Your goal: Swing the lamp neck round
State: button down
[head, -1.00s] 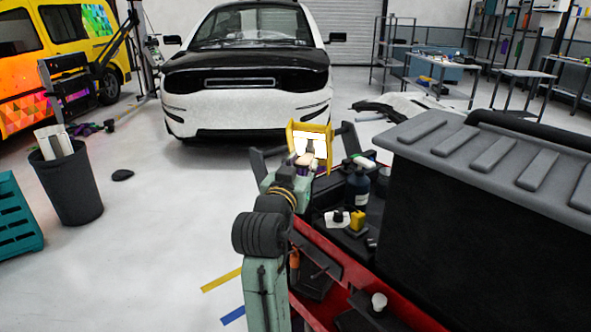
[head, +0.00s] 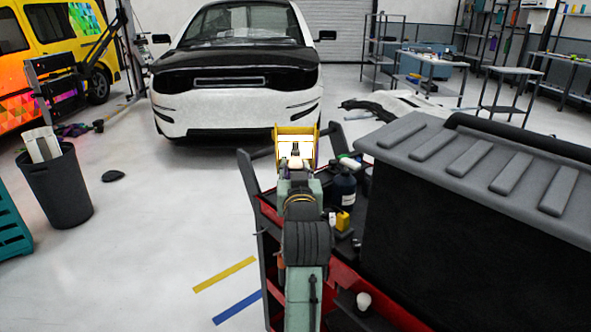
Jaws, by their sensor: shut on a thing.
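The work lamp (head: 297,147) has a yellow frame and a bright, lit panel. It stands at the far end of my arm, above the red tool cart (head: 346,272), with its lit face toward the head camera. My gripper (head: 297,171) is at the lamp's lower edge, shut on the lamp. My own wrist and arm links hide the fingers and most of the lamp neck, so the exact grip point cannot be seen.
A dark bottle (head: 343,190) and a small yellow bottle (head: 343,221) stand on the cart, close right of my arm. A large grey-lidded black box (head: 470,225) fills the right. A white car (head: 237,100) stands ahead.

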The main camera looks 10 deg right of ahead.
jog(key=shift+d, duration=0.1)
jog(key=c, duration=1.2)
grip_release()
jog(key=s, duration=0.7)
jog(key=shift+s, duration=0.25)
